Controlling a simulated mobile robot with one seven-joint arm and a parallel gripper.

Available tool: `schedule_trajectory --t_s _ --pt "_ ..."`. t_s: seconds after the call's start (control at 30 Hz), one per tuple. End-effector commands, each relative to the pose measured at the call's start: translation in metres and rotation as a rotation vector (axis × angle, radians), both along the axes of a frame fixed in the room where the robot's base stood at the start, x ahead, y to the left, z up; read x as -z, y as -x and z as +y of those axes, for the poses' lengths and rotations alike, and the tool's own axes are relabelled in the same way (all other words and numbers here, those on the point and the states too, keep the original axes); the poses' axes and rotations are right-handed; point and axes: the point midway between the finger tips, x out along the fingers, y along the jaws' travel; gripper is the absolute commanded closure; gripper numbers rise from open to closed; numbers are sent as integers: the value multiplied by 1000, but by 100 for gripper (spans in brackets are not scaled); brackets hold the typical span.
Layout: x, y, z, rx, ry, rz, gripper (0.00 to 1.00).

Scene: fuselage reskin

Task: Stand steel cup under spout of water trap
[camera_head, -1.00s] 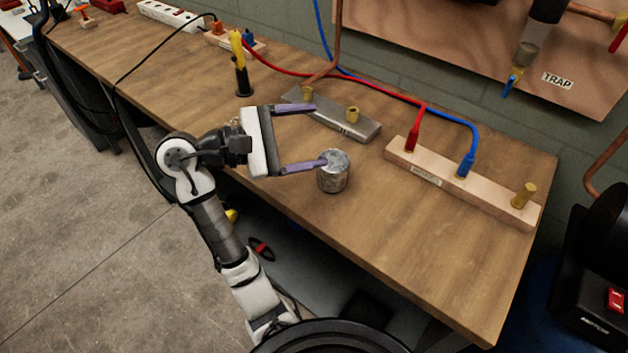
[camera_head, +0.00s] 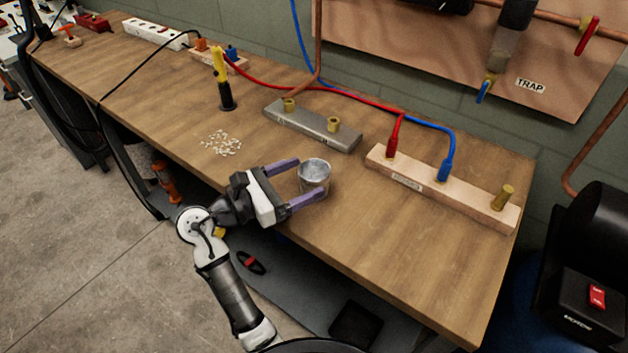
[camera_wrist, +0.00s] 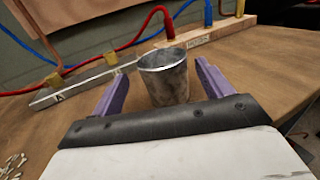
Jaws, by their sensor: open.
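The steel cup (camera_head: 314,178) stands upright on the wooden bench near its front edge. My gripper (camera_head: 311,179) is open, its two purple fingers pointing at the cup from the left. In the wrist view the cup (camera_wrist: 164,78) stands between the two fingers (camera_wrist: 163,84), with a visible gap on at least the right side. The water trap (camera_head: 503,55) hangs on the copper-coloured wall panel at the upper right, beside a TRAP label. Its spout (camera_head: 484,91), with a blue end, points down above the bench's back side.
A wooden bar (camera_head: 440,190) with red and blue leads and a grey metal bar (camera_head: 312,125) lie behind the cup. A yellow-handled tool (camera_head: 222,80) stands to the left, near pale scattered bits (camera_head: 222,142). The bench's right front is clear.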

Motion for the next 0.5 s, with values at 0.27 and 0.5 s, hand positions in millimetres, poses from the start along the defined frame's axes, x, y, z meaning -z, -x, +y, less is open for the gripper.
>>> schedule_trajectory --t_s 0.27,0.5 --pt "0 -13 -31 4 -1 2 22" --pt "2 -24 -48 0 -1 0 22"
